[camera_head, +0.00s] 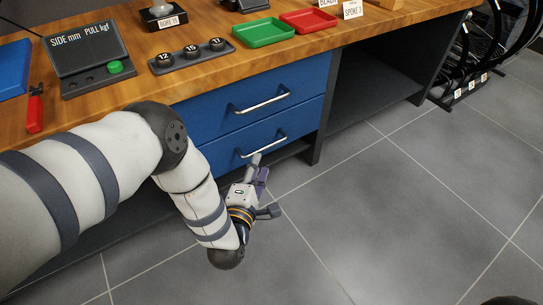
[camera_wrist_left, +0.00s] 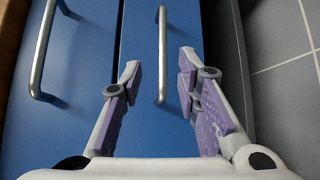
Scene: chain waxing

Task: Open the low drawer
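The low drawer (camera_head: 228,149) is the lower of two blue drawers under the workbench, and it looks closed. Its silver bar handle (camera_head: 262,146) also shows in the left wrist view (camera_wrist_left: 162,60). My left gripper (camera_head: 259,172) is at the front of the low drawer, close to the handle. In the left wrist view its two purple-padded fingers (camera_wrist_left: 160,82) are spread, with the handle between them and a gap on both sides. The fingers do not grip the handle. My right gripper is not in view.
The upper drawer (camera_head: 215,112) with its own handle (camera_head: 262,102) is closed just above. The wooden bench top (camera_head: 200,45) holds a green tray (camera_head: 263,32), a red tray (camera_head: 308,20) and a force gauge box (camera_head: 85,65). Grey tiled floor (camera_head: 400,220) is clear to the right.

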